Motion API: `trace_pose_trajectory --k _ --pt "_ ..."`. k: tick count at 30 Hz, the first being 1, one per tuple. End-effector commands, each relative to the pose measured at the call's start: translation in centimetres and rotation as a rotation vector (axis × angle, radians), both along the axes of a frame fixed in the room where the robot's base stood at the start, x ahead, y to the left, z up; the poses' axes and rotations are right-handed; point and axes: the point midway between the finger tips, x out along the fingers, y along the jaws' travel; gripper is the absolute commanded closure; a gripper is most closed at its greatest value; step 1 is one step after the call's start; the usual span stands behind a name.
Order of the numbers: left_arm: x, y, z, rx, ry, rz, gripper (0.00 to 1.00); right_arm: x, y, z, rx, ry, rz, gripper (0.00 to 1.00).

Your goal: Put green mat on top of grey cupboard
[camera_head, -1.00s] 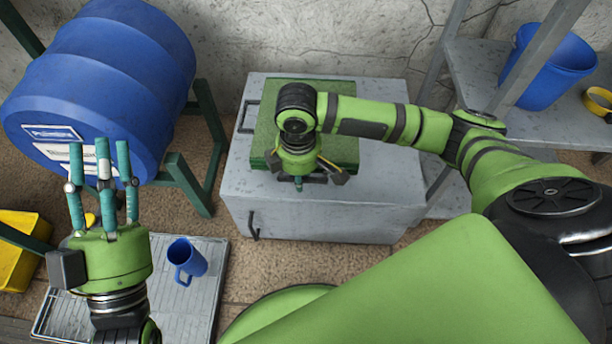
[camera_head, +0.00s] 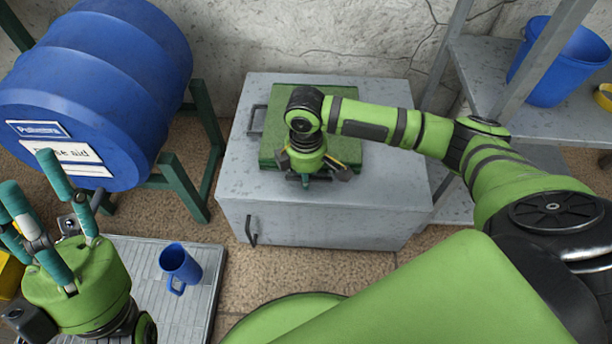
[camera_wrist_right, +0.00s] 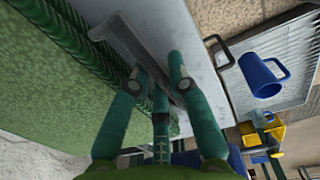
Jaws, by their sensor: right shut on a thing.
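The green mat (camera_head: 272,132) lies on top of the grey cupboard (camera_head: 385,195), towards its back left. It looks thick and flat. My right gripper (camera_head: 308,178) is at the mat's front edge, low over the cupboard top. In the right wrist view the mat (camera_wrist_right: 50,105) fills the left side, and the gripper's fingers (camera_wrist_right: 155,88) are shut at its edge, beside a grey strip. The exact grip is partly hidden. My left gripper (camera_head: 35,195) is at the lower left with its fingers spread, empty and away from the mat.
A blue barrel (camera_head: 100,85) on a green stand is at the left. A metal shelf (camera_head: 480,65) with a blue bucket (camera_head: 560,65) is at the right. The cupboard's front top is clear.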

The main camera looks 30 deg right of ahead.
Motion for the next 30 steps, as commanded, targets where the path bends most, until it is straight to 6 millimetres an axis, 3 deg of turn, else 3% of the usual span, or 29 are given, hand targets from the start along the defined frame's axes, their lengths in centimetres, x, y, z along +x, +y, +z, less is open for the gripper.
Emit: trace_pose_trajectory --k 1,2,3,14,20,25,30 --pt "0.0 0.0 0.0 0.000 0.001 0.000 0.59 -0.1 0.0 0.0 0.000 0.002 0.000 0.73" --pt "0.0 0.0 0.0 0.000 0.001 0.000 0.59 -0.1 0.0 0.0 0.000 0.002 0.000 0.61" --pt "0.0 0.0 0.0 0.000 0.001 0.000 0.59 -0.1 0.0 0.0 0.000 0.002 0.000 0.58" --pt "0.1 -0.1 0.2 0.003 0.004 0.001 0.59 0.0 0.0 0.4 0.001 -0.001 0.000 0.58" --pt "1.0 -1.4 1.1 0.063 0.109 -0.006 0.59 0.0 0.1 3.6 0.001 -0.003 0.000 0.58" --pt "2.0 -3.0 1.6 0.143 0.246 -0.008 0.59 0.0 0.2 7.9 0.002 -0.002 0.000 0.58" --pt "5.2 -3.0 -1.5 0.204 0.449 0.025 0.59 -0.1 0.2 9.1 0.001 -0.001 -0.001 0.58"
